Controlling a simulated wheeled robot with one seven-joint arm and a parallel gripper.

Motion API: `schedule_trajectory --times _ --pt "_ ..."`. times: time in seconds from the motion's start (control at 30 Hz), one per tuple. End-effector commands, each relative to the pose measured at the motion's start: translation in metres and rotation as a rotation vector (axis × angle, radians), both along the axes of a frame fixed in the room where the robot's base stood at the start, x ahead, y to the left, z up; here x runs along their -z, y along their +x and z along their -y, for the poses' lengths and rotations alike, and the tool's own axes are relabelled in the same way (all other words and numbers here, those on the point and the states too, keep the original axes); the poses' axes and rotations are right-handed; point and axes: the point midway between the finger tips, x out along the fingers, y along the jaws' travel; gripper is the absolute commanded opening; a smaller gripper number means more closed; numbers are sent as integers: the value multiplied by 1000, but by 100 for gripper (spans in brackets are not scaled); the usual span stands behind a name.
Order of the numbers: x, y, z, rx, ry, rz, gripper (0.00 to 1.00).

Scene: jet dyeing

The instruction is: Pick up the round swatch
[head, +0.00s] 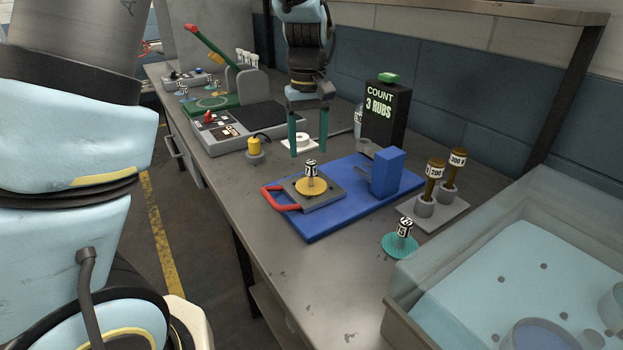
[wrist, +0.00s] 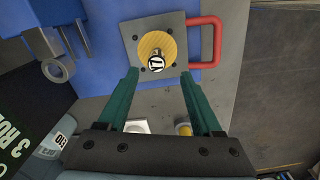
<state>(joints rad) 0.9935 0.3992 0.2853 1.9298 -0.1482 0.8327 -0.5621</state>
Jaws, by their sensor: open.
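A round yellow swatch (head: 299,187) with a striped upright grip (head: 311,168) lies on a grey square plate (head: 325,203) with a red handle, on the blue base. In the wrist view the yellow swatch (wrist: 149,39) is near the top, just beyond the fingertips. A teal round piece (head: 391,247) with a labelled grip sits on the table near the tub. My gripper (head: 308,150) is open and empty, pointing down above the table, behind and above the yellow swatch. In the wrist view my green fingers (wrist: 158,75) are spread apart, with nothing between them.
A blue block (head: 387,172) stands on the base's right side. A black counter box (head: 386,115) reads "3 RUBS". Two brown-handled pieces (head: 433,180) stand in a grey rack. A clear tub (head: 420,290) fills the right front. A yellow-topped piece (head: 255,145) stands left of my gripper.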

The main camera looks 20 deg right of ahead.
Motion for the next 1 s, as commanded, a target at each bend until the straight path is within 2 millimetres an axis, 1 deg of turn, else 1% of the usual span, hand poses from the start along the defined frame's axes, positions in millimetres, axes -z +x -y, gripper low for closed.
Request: schedule_trajectory --times 0.13,0.3,0.4,0.5,0.7,1.0 --pt "12 -3 2 0 3 -4 66" --pt "38 -5 5 -1 4 -4 66" --pt "48 -5 5 0 1 -2 66" --pt "53 -5 6 0 -1 0 66" --pt "53 -5 6 0 -1 0 65" --pt "53 -5 5 0 -1 0 32"
